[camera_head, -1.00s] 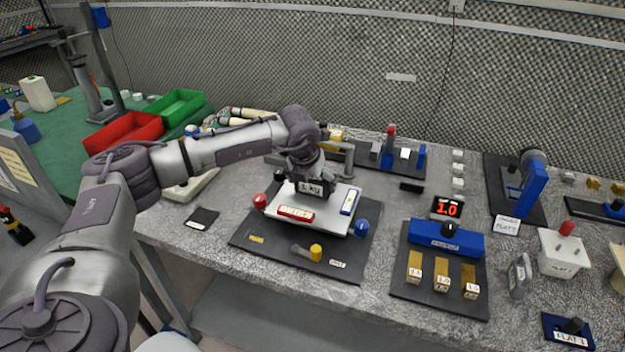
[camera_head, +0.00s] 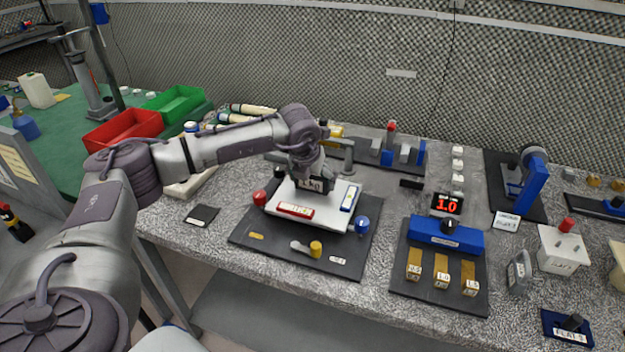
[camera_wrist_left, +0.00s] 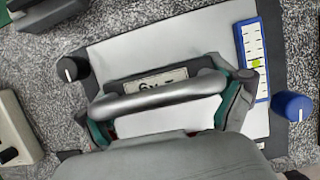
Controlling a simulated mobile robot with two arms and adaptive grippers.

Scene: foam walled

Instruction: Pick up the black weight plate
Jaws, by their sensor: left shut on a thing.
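The black weight plate (camera_head: 324,181), with a white "1 kg" label, is at my left gripper (camera_head: 309,176) over the white platform (camera_head: 338,216). In the left wrist view its dark body and label (camera_wrist_left: 157,82) show beyond a silver bar. The two fingers of my left gripper (camera_wrist_left: 165,112) stand at the ends of that bar, shut on the weight plate. The plate looks upright, close above the platform; I cannot tell whether it touches. My right gripper is not in view.
The platform's black base (camera_head: 262,246) carries a red knob (camera_head: 260,198), a blue knob (camera_head: 362,224) and a yellow cylinder (camera_head: 316,249). A blue device (camera_head: 445,238) with brass blocks stands at right. Red (camera_head: 124,130) and green (camera_head: 176,105) bins stand at the back left.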

